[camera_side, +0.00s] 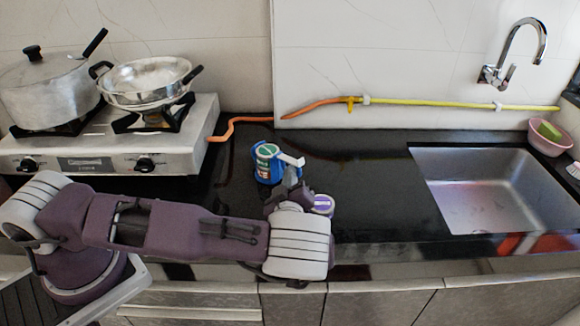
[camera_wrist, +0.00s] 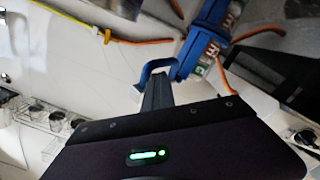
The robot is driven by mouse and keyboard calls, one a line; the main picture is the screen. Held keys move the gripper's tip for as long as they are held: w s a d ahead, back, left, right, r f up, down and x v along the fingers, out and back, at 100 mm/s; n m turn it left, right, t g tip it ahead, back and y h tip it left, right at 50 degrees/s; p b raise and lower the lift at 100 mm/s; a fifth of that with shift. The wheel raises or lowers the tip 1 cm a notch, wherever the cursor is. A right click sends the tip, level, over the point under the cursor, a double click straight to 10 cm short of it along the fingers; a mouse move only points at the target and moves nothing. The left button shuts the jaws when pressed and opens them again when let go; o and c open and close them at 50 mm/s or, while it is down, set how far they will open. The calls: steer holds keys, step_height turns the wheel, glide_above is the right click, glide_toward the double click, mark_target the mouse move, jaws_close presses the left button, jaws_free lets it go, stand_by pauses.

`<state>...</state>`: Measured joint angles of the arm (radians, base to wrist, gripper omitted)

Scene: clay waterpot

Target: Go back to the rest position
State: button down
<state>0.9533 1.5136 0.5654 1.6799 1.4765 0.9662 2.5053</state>
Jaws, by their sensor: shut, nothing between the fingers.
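My gripper (camera_side: 290,178) is low over the black counter, at the end of my arm in the side view. In the wrist view my gripper (camera_wrist: 157,92) points at a blue handled container with labels (camera_wrist: 203,42). Its fingers are together with nothing held. The fingertips are close to the blue handle; I cannot tell whether they touch it. In the side view the blue container (camera_side: 262,172), with a green round top, stands just behind and left of my gripper. My wrist partly hides the counter there. I see no clay pot.
A small purple-topped jar (camera_side: 322,204) stands right beside my wrist. A gas stove (camera_side: 110,160) with a lidded pot (camera_side: 48,92) and a pan (camera_side: 145,82) is at left. A sink (camera_side: 490,195) is at right. The counter between jar and sink is clear.

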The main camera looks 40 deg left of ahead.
steer(key=shift+s, duration=0.1)
steer(key=s+a+r+n+g+h, duration=0.2)
steer(key=s+r+n+g, duration=0.5)
steer(key=n, duration=0.9)
steer(key=s+a+r+n+g+h, duration=0.25)
steer(key=s+r+n+g, duration=0.35)
steer(key=s+n, duration=0.7)
steer(key=s+d+r+n+t+h, duration=0.3)
steer(key=s+d+r+n, duration=0.1)
steer(key=n, duration=0.9)
steer(key=s+d+r+n+t+h, duration=0.2)
steer(key=s+d+r+n+h, duration=0.2)
steer(key=n, duration=0.9)
steer(key=s+r, duration=0.3)
steer(key=r, duration=0.1)
steer(key=shift+s+d+r+n+t, duration=0.2)
steer(key=shift+d+r+n+t, duration=0.2)
